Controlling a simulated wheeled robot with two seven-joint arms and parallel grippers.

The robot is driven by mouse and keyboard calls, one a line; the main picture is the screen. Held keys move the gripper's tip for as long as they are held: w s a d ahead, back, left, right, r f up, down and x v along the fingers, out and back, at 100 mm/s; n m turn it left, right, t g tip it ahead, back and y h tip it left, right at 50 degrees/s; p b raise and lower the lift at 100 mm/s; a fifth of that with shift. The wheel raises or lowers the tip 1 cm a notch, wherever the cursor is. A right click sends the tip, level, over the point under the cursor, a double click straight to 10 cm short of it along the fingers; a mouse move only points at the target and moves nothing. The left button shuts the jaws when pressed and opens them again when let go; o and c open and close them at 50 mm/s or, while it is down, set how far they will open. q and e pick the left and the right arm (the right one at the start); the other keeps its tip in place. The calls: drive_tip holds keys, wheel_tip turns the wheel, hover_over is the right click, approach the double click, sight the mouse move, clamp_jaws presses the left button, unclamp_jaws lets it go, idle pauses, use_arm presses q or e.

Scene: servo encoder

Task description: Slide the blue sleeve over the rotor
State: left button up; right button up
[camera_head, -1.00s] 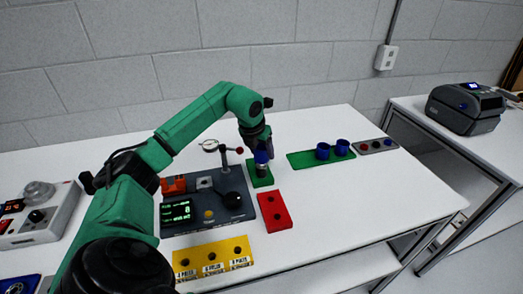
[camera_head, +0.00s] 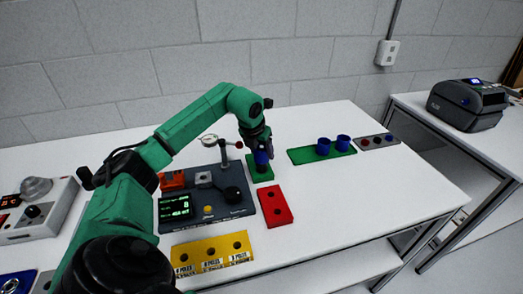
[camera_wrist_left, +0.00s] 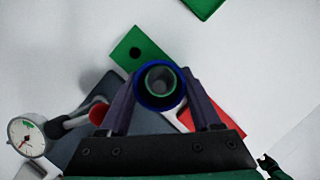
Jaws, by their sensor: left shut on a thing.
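My left gripper (camera_head: 262,146) is shut on the blue sleeve (camera_head: 262,158), which is upright over the green block (camera_head: 260,175) right of the dark device. In the left wrist view the sleeve (camera_wrist_left: 138,84) is a blue ring between the two fingers. A grey, round, hollow shape (camera_wrist_left: 160,80) shows inside it, seemingly the rotor. A short dark part shows under the sleeve in the head view. I cannot tell how far the sleeve is around the rotor. My right gripper is not clearly in view.
The dark device (camera_head: 222,207) with a screen and dial gauge (camera_head: 209,140) stands just left. A red block (camera_head: 275,205) and yellow block (camera_head: 212,251) lie in front. A green tray (camera_head: 305,157) with two blue sleeves (camera_head: 333,143) lies right. The right front table is clear.

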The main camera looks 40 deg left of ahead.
use_arm(q)
drive_tip(key=shift+f+b, duration=0.35)
drive_tip(key=shift+f, duration=0.3)
drive_tip(key=o, duration=1.4)
drive_tip(key=shift+r, duration=0.1)
wheel_tip(320, 180, up, 14)
drive_tip(key=p, duration=1.2)
drive_tip(key=shift+r, duration=0.15)
